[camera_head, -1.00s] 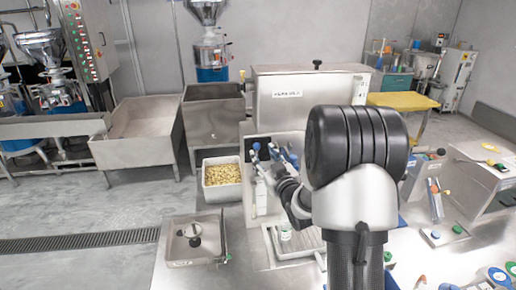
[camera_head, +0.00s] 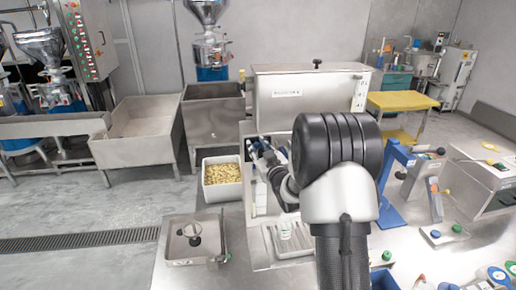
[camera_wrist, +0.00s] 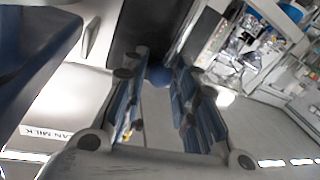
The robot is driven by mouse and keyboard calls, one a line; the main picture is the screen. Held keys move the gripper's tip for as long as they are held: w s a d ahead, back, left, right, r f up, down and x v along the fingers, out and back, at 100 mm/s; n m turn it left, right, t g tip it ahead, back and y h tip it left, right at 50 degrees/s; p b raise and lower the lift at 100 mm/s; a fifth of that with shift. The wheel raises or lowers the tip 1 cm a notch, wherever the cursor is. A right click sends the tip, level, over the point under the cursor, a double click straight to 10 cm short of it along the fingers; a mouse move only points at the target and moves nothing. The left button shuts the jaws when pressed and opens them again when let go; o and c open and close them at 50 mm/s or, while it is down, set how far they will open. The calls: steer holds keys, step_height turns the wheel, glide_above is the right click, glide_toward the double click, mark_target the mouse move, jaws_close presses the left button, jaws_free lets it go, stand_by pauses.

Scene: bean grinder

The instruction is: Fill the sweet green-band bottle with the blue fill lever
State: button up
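A small pale bottle with a faint green band (camera_head: 285,230) stands upright on the drip tray (camera_head: 270,246) under the dispenser. My gripper (camera_head: 254,145) is above and left of it, in front of the steel tank. In the wrist view, my gripper's (camera_wrist: 159,72) two blue-padded fingers stand apart. The round blue knob of the fill lever (camera_wrist: 158,76) lies between their tips, and I cannot tell whether they touch it. In the head view, my gripper and wrist largely hide the lever.
The dispenser tank (camera_head: 300,97) stands close behind my gripper. A bin of beige beans (camera_head: 222,174) and a steel basin (camera_head: 192,240) are to the left. A blue stand (camera_head: 392,185) and another lever (camera_head: 434,200) are to the right.

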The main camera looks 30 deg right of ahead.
jaws_close()
steer(key=shift+d+f+b, duration=0.1)
steer(key=shift+b, duration=0.3)
